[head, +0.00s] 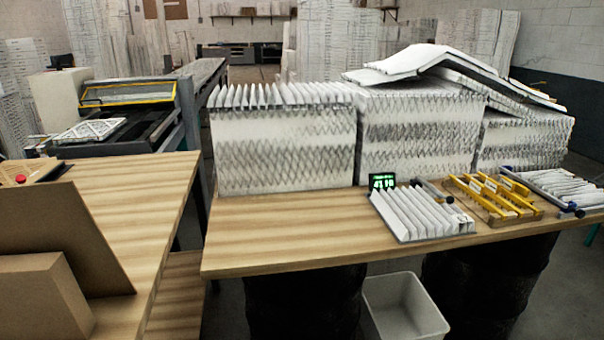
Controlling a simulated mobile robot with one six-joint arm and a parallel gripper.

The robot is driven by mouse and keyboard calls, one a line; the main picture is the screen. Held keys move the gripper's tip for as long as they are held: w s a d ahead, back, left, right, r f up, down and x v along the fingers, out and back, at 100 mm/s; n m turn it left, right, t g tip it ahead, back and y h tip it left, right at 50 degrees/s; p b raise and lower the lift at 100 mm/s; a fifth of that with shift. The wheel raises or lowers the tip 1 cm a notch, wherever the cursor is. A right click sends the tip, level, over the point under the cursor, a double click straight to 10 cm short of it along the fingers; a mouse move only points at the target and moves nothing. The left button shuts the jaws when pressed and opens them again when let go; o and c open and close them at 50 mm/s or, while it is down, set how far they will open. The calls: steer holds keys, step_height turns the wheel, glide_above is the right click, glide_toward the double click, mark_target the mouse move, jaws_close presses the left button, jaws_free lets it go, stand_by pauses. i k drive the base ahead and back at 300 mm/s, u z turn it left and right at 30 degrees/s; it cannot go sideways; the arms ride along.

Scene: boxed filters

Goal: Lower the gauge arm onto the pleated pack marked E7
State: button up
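A white pleated pack (420,214) lies in a dark-edged tray near the front of the wooden table (290,240). A small black display with green digits (382,182) stands at its back left corner. A short dark bar with a yellowish end (433,191) sits at its back right; it may be the gauge arm, but I cannot tell whether it touches the pack. Another pleated pack (560,186) lies in a tray at the right end, with a dark blue-ended bar beside it. I cannot read an E7 mark on any pack. My gripper is not in view.
Tall pleated stacks (285,145) line the table's back, with tilted white panels (455,65) on top at right. A yellow slotted rack (492,197) stands between the trays. A white bin (403,307) is below. The table's left front is clear. Cardboard (70,235) stands at left.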

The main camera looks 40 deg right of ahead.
mark_target(450, 199)
steer(key=z, duration=0.15)
steer(key=k, duration=0.95)
steer(key=z, duration=0.3)
steer(key=i, duration=0.5)
